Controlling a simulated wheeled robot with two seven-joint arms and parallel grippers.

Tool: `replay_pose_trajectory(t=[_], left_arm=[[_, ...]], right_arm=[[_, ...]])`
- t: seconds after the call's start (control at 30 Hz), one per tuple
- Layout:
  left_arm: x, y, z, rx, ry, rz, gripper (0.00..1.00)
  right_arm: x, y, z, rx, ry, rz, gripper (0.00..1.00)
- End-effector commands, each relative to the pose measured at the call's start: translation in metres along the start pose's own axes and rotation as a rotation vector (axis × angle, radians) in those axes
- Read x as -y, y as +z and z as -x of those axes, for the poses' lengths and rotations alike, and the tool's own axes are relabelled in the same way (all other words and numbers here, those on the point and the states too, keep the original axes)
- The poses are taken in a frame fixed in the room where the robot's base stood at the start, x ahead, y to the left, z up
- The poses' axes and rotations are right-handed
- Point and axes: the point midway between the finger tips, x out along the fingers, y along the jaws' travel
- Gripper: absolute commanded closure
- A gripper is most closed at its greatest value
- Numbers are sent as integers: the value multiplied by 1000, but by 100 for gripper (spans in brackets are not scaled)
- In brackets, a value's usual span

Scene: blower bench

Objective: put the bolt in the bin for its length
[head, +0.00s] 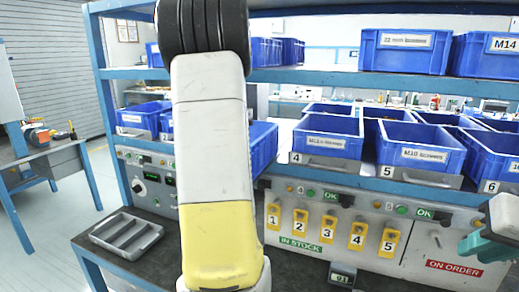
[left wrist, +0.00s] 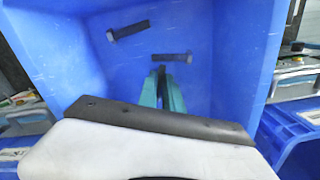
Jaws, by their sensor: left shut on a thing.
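In the left wrist view my left gripper (left wrist: 168,88) points into a blue bin (left wrist: 232,75). Its teal fingers are shut on a dark bolt (left wrist: 161,71), of which only a small end shows at the fingertips. Two other dark bolts lie in the bin: one (left wrist: 172,57) just beyond the fingertips, and one (left wrist: 130,30) farther up and left. In the head view my left arm covers the middle and its gripper is hidden. My right gripper (head: 484,246) is at the right edge, partly cut off, with teal fingers; its opening is unclear.
Several labelled blue bins stand on the rack, including an M10 bin (head: 420,147) and the bin left of it (head: 328,136). Below are yellow numbered tags (head: 328,226) on a grey panel. A grey divided tray (head: 126,235) lies on the dark bench at left.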

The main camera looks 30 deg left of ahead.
Motion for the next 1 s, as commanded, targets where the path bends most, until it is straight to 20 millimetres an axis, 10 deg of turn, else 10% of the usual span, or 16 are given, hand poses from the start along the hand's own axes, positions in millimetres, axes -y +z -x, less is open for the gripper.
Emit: replay_pose_trajectory(t=[0.27, 0.4, 0.77, 1.0], left_arm=[[0, 0, -2, 0, 0, 0, 100], [0, 0, -2, 0, 0, 1, 69], [0, 0, 0, -1, -1, 0, 69], [1, 0, 36, -4, -3, 1, 69]], right_arm=[[0, 0, 0, 0, 0, 0, 80], [0, 0, 0, 0, 0, 0, 80], [0, 0, 0, 0, 0, 0, 80], [0, 0, 0, 0, 0, 0, 80]])
